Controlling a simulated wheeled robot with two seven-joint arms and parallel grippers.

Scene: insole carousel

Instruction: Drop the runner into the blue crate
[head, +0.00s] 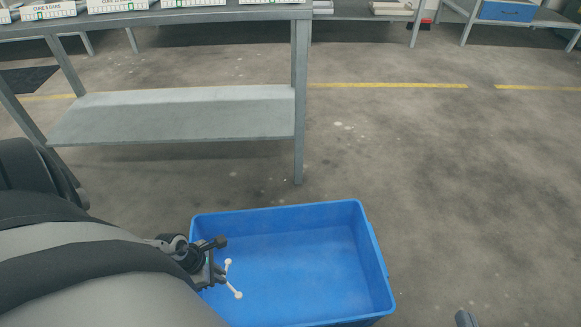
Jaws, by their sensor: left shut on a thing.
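The blue crate (377,262) stands on the floor at the lower middle, open at the top; the part of its inside that I see is bare. My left gripper (219,266) is over the crate's left side, shut on the runner (234,288). The runner is a thin white piece with small rounded ends that stick out to the right of the jaws. Part of it is hidden by the gripper. Of my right gripper (466,318) only a small dark tip shows at the bottom edge, right of the crate.
A grey metal table (299,110) with a lower shelf (180,115) stands behind the crate, with labelled white boxes (120,5) on top. More tables stand at the back, one with a blue box (507,11). The floor to the right is clear.

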